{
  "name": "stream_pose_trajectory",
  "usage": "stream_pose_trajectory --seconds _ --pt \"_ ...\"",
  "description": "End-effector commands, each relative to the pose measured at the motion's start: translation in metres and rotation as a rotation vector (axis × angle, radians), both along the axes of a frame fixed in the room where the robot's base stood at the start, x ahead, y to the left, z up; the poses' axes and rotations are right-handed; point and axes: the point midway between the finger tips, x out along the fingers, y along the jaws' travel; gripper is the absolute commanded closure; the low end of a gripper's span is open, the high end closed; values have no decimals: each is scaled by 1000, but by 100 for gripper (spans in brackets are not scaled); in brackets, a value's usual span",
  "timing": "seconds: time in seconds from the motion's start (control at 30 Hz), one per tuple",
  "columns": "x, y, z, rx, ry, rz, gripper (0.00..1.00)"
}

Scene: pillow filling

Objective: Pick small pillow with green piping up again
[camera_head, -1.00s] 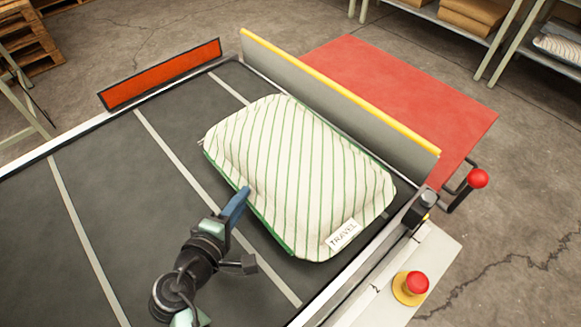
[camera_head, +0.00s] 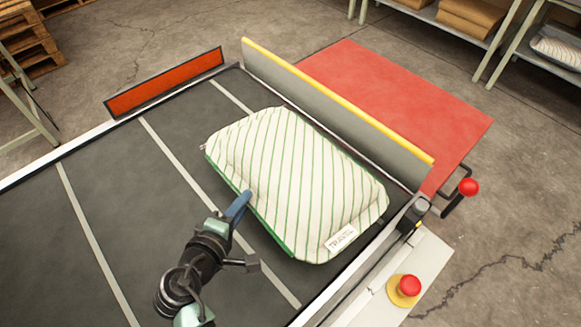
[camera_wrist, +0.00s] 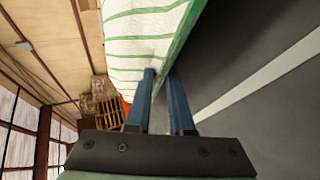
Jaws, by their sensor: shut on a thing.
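The small pillow (camera_head: 295,180) is cream with green stripes and green piping, and carries a white "TRAVEL" tag (camera_head: 342,239) at its near right corner. It lies on the dark belt surface (camera_head: 110,180), close to the grey barrier. My gripper (camera_head: 243,203) is at the pillow's near left side. In the wrist view my blue fingers (camera_wrist: 161,88) are shut on the pillow's green-piped edge (camera_wrist: 168,58), one finger on the pillow's face and the other on the side toward the belt. I cannot tell whether the pillow's underside touches the belt all along.
A grey barrier with a yellow top edge (camera_head: 335,102) stands behind the pillow, with a red surface (camera_head: 400,100) beyond it. An orange panel (camera_head: 165,82) stands at the far left edge. A red button (camera_head: 409,286) and a red-knobbed lever (camera_head: 468,187) are at right. The belt's left part is clear.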

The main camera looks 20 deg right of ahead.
Motion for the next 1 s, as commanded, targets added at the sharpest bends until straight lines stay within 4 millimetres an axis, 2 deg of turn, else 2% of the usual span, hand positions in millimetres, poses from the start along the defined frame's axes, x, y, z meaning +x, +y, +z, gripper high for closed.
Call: stream_pose_trajectory --seconds 0.03,0.6,1.0 --pt "0 1 14 18 8 2 100" --pt "0 1 71 216 68 3 100" --pt "1 1 90 290 89 1 100"
